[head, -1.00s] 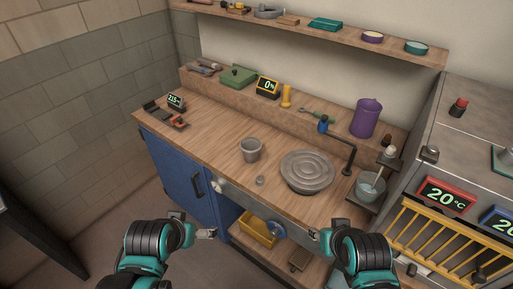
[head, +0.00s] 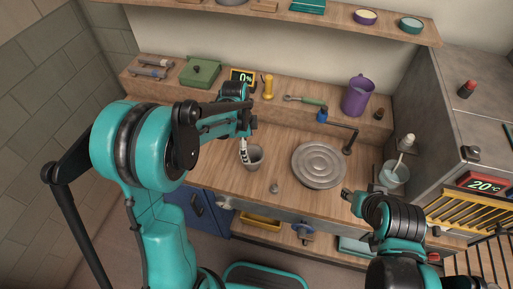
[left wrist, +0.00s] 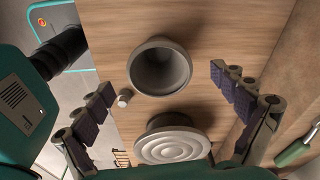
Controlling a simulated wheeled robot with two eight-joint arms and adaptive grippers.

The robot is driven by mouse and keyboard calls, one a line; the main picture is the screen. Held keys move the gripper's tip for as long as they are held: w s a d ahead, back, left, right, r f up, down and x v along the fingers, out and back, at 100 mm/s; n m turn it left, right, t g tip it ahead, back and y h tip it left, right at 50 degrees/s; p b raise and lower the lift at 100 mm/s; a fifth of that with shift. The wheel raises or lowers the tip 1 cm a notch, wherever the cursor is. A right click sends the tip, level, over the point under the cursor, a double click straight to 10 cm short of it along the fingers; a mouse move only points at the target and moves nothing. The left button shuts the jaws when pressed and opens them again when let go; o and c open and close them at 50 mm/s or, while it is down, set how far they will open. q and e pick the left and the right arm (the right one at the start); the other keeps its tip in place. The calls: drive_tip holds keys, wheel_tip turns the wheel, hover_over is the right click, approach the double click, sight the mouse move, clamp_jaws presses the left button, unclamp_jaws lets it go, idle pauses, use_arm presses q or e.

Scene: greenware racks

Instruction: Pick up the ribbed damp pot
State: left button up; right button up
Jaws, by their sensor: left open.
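A grey pot (head: 256,158), the likely ribbed damp pot, stands upright on the wooden bench left of the round wheel; I cannot make out ribs on it. In the left wrist view the pot (left wrist: 161,89) shows its dark open mouth. My left gripper (head: 244,148) is above the pot, and one finger covers part of its left side in the head view. In the left wrist view my left gripper (left wrist: 162,81) is open and empty, its padded fingers apart on either side of the pot. My right gripper (head: 349,194) is low at the bench's front edge; its jaws are unclear.
The ringed grey wheel (head: 319,166) lies right of the pot. A small grey knob-like piece (head: 274,188) sits in front. A purple jug (head: 357,96) and a yellow bottle (head: 268,87) stand on the back ledge. A water cup (head: 394,174) is at right.

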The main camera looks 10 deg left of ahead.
sight(252, 158)
use_arm(q)
drive_tip(key=f, duration=0.1)
drive_tip(key=d+f+b, duration=0.1)
drive_tip(key=shift+f, duration=0.4)
drive_tip(key=f, duration=0.1)
drive_tip(key=f+b, duration=0.1)
drive_tip(key=f, duration=0.3)
drive_tip(key=shift+d+b, duration=0.25)
drive_tip(key=shift+b, duration=0.05)
drive_tip(key=shift+r, duration=0.1)
drive_tip(key=c, duration=1.5)
drive_tip(key=shift+r, duration=0.1)
drive_tip(key=shift+c, duration=0.4)
